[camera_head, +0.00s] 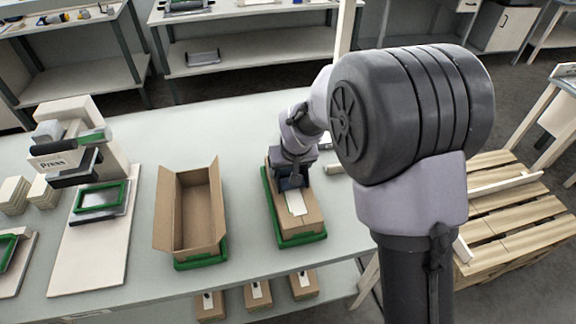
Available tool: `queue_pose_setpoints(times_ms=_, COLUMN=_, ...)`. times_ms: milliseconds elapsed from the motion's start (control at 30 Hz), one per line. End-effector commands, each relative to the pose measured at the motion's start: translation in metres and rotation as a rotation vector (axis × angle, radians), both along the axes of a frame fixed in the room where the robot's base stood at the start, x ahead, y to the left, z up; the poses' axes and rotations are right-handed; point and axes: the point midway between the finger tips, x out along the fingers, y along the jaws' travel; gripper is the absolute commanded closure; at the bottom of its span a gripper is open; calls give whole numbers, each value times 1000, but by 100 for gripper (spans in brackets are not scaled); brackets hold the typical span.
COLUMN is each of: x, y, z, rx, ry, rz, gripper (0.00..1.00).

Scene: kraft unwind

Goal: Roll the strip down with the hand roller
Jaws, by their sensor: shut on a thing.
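A closed cardboard box (312,213) lies on a green-edged tray (303,239) in the middle of the table. A pale strip (296,203) runs along its top; its far part is hidden under my gripper. My gripper (291,185) points down at the top of this box, over the strip. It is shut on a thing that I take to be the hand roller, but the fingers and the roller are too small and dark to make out. I cannot tell whether the roller touches the strip.
An open empty box (164,215) stands on another green tray (202,262) to the left. A press (75,150) stands further left. Several small boxes (257,294) sit on the shelf below. A wooden pallet (510,215) is at the right.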

Motion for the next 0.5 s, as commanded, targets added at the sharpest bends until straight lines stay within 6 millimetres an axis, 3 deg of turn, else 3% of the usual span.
queue_pose_setpoints(times_ms=500, x=-18, y=-5, z=-2, rx=0, ry=0, rz=0, gripper=80)
